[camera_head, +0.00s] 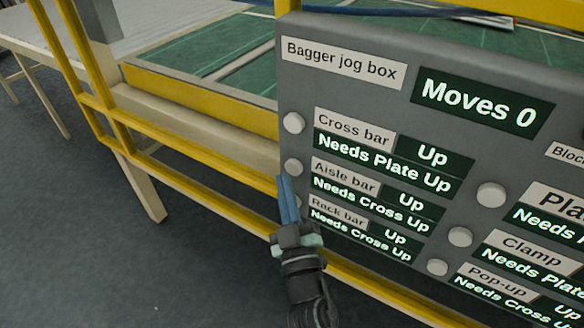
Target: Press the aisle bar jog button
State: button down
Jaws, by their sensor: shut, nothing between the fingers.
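The grey bagger jog box (350,90) fills the right half of the view. The aisle bar button (293,167) is a round white button left of the "Aisle bar" label (346,178), whose displays read "Up" and "Needs Cross Up". My gripper (284,180) is shut and empty, its blue fingers pointing up. The fingertips show just below and left of the aisle bar button; I cannot tell whether they touch it. The cross bar button (293,123) is above, in clear view.
The display (480,103) reads "Moves 0". More white buttons, such as the plate button (491,195) and clamp button (460,237), sit to the right. A yellow rail frame (190,165) runs behind and left of the box, before a green-topped table (190,45). Dark floor lies open at lower left.

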dwell(0.4)
jog(key=shift+w+d, duration=0.25)
jog(key=shift+w, duration=0.1)
jog(key=shift+w+d, duration=0.35)
jog(key=shift+w, duration=0.05)
dwell(0.9)
jog(key=shift+s+a, duration=0.1)
jog(key=shift+s+a+p, duration=0.3)
jog(key=shift+s+a, duration=0.15)
jog(key=shift+s, duration=0.2)
jog(key=s+a, duration=0.1)
jog(key=s, duration=0.1)
jog(key=s+a+b, duration=0.1)
jog(key=s+a, duration=0.1)
dwell(0.5)
